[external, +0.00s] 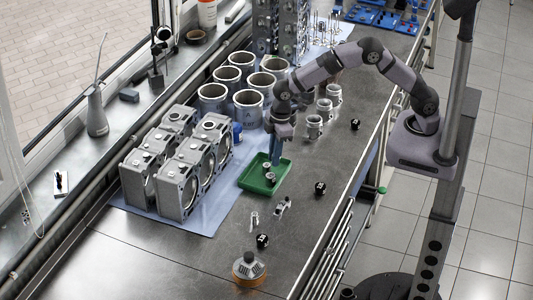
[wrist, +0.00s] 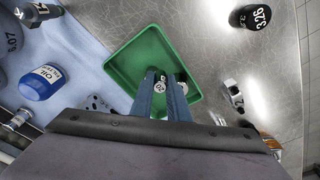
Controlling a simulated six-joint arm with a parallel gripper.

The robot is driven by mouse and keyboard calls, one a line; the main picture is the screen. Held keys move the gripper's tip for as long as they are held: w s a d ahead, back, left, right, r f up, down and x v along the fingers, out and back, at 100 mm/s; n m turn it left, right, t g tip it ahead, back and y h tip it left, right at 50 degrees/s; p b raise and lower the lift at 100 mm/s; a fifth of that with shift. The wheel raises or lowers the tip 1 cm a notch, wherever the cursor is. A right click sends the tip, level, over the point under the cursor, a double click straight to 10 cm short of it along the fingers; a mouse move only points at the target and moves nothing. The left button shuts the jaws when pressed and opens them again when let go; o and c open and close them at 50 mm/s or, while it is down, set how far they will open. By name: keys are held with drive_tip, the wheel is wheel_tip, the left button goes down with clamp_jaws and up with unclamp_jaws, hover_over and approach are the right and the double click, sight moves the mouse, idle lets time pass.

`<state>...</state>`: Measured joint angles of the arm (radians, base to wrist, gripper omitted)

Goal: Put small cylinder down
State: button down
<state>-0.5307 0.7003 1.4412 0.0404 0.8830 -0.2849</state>
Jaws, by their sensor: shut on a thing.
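My gripper (external: 275,158) points down over the green tray (external: 245,184). In the wrist view, its two blue fingers (wrist: 164,80) are shut on a small metal cylinder (wrist: 160,86) with a dark marking on its end. The cylinder is inside the outline of the tray (wrist: 122,66); I cannot tell whether it touches the tray floor. Small metal pieces show in the tray below the fingers in the external view, one near the front (external: 271,178). The fingers hide part of the tray and its contents.
Engine blocks (external: 180,185) and several cylinder liners (external: 248,108) stand left and behind on the blue mat. A blue oil filter (wrist: 40,84) is left of the tray. Black numbered parts (external: 262,241) and metal pieces (external: 283,206) lie on the bench.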

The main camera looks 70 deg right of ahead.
drive_tip(key=c, duration=1.7)
unclamp_jaws()
drive_tip(key=shift+r, duration=0.1)
drive_tip(key=shift+r+p, duration=0.35)
drive_tip(key=shift+r, duration=0.15)
drive_tip(key=r+b, duration=0.1)
drive_tip(key=r, duration=0.7)
drive_tip(key=s+d+r+b, duration=0.1)
drive_tip(key=r, duration=0.3)
drive_tip(key=shift+b, duration=0.3)
drive_tip(key=shift+d, duration=0.15)
